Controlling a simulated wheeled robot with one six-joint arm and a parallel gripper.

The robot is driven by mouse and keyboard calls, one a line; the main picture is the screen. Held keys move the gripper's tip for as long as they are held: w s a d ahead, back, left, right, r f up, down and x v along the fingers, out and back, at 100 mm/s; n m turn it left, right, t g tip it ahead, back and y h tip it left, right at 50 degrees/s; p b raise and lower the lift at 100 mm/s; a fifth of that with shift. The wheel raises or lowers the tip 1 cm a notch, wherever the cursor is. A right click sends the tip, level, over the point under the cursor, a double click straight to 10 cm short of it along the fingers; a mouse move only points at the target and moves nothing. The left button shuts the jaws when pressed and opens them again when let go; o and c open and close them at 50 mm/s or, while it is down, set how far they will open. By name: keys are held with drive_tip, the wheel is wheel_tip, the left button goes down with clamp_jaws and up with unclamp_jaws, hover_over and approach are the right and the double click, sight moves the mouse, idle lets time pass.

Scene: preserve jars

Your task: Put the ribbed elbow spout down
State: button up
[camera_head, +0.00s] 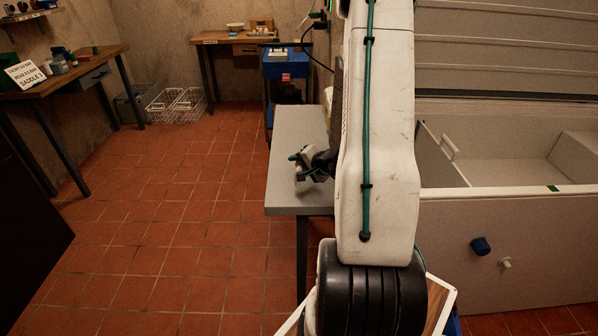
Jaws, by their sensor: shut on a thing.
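My gripper (303,172) is low over the left part of a grey table (292,198), in the middle of the view. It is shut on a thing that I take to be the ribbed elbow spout. The held thing is small, dark and partly hidden by the gripper, so its ribs and bend do not show clearly. I cannot tell whether it touches the tabletop. My arm hides the right side of the table.
A blue cart (286,68) is behind the table. Wooden benches (75,68) and wire baskets (178,104) are at the back left. The tiled floor at left is clear.

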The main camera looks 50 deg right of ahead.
drive_tip(key=shift+f, duration=1.05)
drive_tip(key=shift+f, duration=0.1)
drive_tip(key=o, duration=0.8)
